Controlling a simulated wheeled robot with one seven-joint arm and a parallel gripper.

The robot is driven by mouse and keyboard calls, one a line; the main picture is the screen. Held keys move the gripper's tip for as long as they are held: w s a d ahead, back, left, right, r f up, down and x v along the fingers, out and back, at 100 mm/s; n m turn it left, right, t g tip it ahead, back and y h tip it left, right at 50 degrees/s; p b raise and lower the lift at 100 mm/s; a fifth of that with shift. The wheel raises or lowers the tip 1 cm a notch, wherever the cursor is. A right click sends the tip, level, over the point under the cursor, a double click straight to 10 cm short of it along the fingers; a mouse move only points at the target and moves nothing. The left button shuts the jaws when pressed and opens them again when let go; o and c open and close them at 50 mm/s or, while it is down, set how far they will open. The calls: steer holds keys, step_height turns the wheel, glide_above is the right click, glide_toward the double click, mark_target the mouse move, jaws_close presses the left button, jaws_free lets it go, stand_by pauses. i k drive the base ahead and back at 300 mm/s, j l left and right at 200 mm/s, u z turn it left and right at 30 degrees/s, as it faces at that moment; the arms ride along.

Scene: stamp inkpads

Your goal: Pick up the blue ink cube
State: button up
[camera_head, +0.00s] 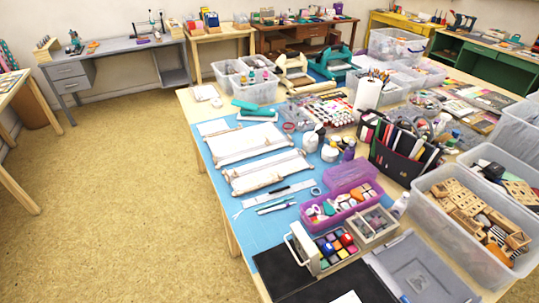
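A small tray of coloured ink cubes (336,257) sits near the front of the craft table. Several cubes stand close together in it, in dark and bright colours. A small blue cube (329,248) appears among them, beside a red one (346,239). The cubes are small in this view, so exact edges and gaps between them are hard to tell. My gripper is not in view.
A white-framed box (301,246) adjoins the ink tray on the left. A grey divided box (372,226) and a pink case (346,204) stand behind it. Black sheets (282,268) lie in front. A clear bin of wooden stamps (470,222) is at right. Open floor (120,200) lies left.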

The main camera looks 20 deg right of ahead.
mark_target(328, 248)
steer(key=k+l, duration=0.55)
steer(key=k, duration=0.3)
steer(key=i+j+z, duration=0.1)
steer(key=z, duration=0.4)
steer(key=i+j+z, duration=0.15)
steer(key=j+z, duration=0.15)
steer(key=j, duration=0.45)
steer(key=i+j+z, duration=0.1)
steer(key=j+z, duration=0.2)
steer(key=j, duration=1.45)
steer(key=i+z, duration=0.05)
steer(key=i, duration=0.05)
